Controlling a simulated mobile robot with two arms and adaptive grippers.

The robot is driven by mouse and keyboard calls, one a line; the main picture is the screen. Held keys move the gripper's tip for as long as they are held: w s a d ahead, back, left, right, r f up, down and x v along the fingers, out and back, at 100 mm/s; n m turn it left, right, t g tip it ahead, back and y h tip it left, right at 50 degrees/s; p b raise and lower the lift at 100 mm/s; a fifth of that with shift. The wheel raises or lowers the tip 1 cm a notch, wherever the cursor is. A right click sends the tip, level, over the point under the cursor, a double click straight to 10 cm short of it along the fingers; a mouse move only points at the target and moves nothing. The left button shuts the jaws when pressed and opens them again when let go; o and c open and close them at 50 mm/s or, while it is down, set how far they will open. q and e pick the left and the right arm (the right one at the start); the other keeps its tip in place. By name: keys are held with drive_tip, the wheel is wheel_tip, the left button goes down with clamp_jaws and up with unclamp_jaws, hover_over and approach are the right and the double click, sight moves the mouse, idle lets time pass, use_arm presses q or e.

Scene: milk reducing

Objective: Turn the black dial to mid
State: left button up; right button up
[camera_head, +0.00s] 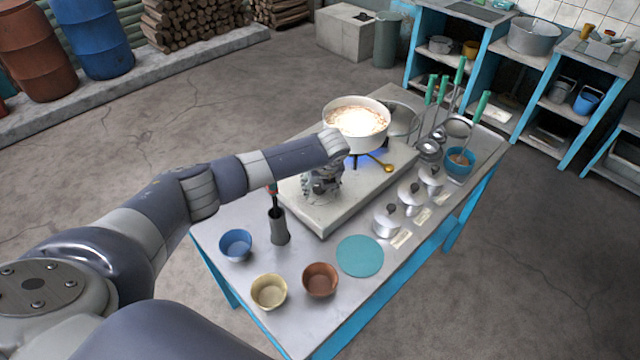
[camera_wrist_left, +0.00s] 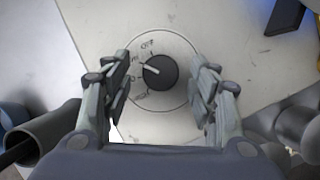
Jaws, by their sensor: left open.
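The black dial (camera_wrist_left: 160,72) shows in the left wrist view on a pale round plate with handwritten marks around it. One mark at the top reads like "OFF"; the others are hard to read. Its white pointer line points to the left and slightly up. My left gripper (camera_wrist_left: 162,90) is open, with one finger on each side of the dial and a gap on both sides. In the head view my left gripper (camera_head: 322,186) is over the stove slab (camera_head: 310,212) and hides the dial. My right gripper is in neither view.
A pot (camera_head: 356,142) of pale food stands over a blue flame behind my gripper. A grey holder (camera_head: 279,228) and a blue bowl (camera_head: 236,245) are at the left. Lidded pots (camera_head: 387,222) line the right side. A teal mat (camera_head: 360,256) lies in front.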

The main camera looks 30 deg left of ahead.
use_arm(q)
drive_tip(key=shift+c, duration=0.3)
drive_tip(key=c, duration=1)
